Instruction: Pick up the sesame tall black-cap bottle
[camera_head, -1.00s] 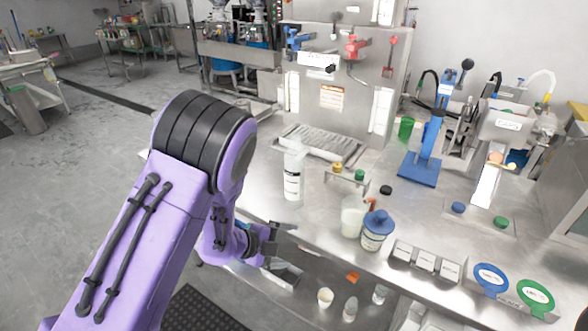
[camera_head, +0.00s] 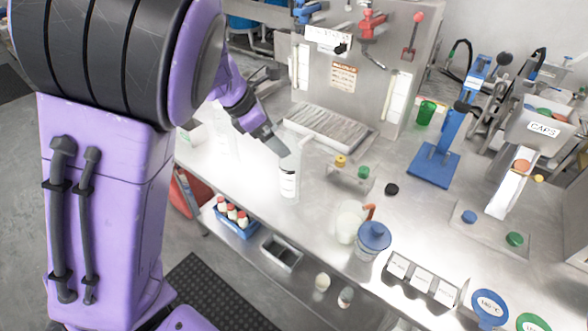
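A tall pale bottle (camera_head: 288,184) with a dark-printed label stands upright on the steel bench. Its top is partly hidden by my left gripper, so no black cap can be made out, and the print is too small to read as sesame. My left gripper (camera_head: 284,148) is just above and to the left of this bottle, its dark fingers pointing down and right. I cannot tell whether it touches the bottle or how far apart its fingers are. My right gripper is out of view.
A white pitcher (camera_head: 348,222) and a blue-lidded jar (camera_head: 373,240) stand right of the bottle. A small stand with yellow and green knobs (camera_head: 352,176), a drip tray (camera_head: 328,130) and a blue press (camera_head: 434,164) are behind. A blue crate of small bottles (camera_head: 238,222) sits below.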

